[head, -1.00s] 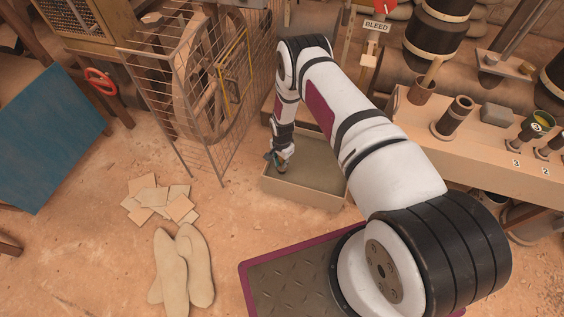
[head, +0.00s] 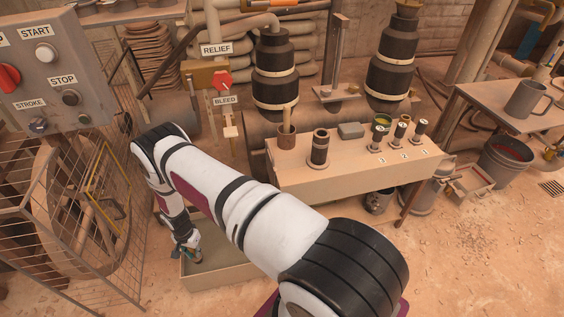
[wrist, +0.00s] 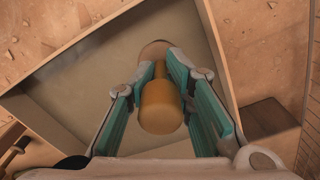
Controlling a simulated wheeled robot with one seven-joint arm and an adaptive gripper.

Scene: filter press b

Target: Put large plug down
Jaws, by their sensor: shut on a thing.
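My gripper (wrist: 160,92) is shut on the large plug (wrist: 161,108), a brass-coloured cylinder with a wider, paler round end beyond the fingertips. In the head view my gripper (head: 190,244) points down at the lower left, over the shallow tan tray (head: 228,275). Only a small bit of the plug (head: 198,257) shows there, below the fingers. In the wrist view the tray's floor (wrist: 95,75) lies behind the plug, with its walls around. I cannot tell whether the plug touches the tray floor.
A wire cage guard (head: 60,235) stands left of my arm. A bench (head: 350,180) at the right holds a dark cylinder (head: 319,147), a brown cup (head: 286,137) and several numbered plugs (head: 400,132). A control panel (head: 70,65) is at the upper left.

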